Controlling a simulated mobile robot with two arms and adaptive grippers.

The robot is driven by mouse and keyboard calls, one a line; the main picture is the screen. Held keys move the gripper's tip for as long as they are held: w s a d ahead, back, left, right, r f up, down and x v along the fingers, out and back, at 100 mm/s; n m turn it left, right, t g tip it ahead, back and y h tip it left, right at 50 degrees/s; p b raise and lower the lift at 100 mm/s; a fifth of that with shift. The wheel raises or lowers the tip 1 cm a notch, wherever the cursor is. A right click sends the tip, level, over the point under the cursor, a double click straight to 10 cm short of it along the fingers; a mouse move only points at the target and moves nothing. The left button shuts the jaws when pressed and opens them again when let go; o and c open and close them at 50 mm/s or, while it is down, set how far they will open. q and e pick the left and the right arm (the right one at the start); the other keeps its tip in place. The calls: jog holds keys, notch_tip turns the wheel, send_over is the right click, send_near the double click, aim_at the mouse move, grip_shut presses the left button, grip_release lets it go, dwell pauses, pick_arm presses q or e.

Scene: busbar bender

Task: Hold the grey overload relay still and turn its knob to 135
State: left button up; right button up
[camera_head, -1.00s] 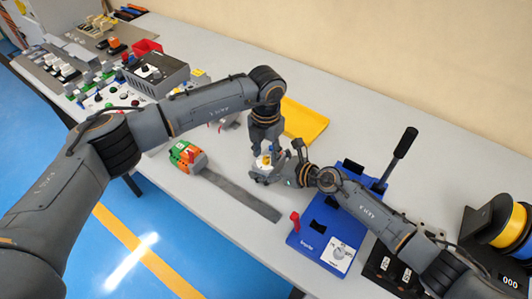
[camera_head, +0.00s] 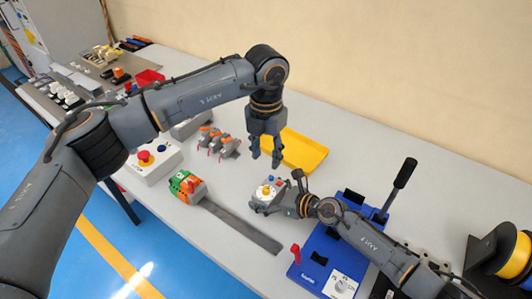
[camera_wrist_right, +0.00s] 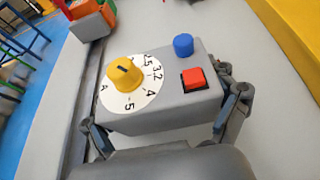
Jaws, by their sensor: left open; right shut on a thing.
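The grey overload relay (camera_head: 262,203) sits on the table in the head view. The right wrist view shows its grey body (camera_wrist_right: 160,117), a yellow knob (camera_wrist_right: 123,73) on a white numbered dial (camera_wrist_right: 137,103), a blue button (camera_wrist_right: 183,44) and a red button (camera_wrist_right: 194,79). The knob has a dark pointer line; its exact reading is unclear. My right gripper (camera_head: 277,196) is shut on the relay, with a finger on each side of the body. My left gripper (camera_head: 266,158) is open and empty, fingers down, above and apart from the knob.
A blue bender (camera_head: 322,245) with a black lever stands right of the relay. A yellow tray (camera_head: 300,150) lies behind. A flat grey rail (camera_head: 240,228) with green and orange blocks (camera_head: 187,187) lies to the left. Several orange-and-grey clamps (camera_head: 218,142) stand farther back.

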jog(key=o, duration=1.2)
jog(key=shift+c, duration=0.2)
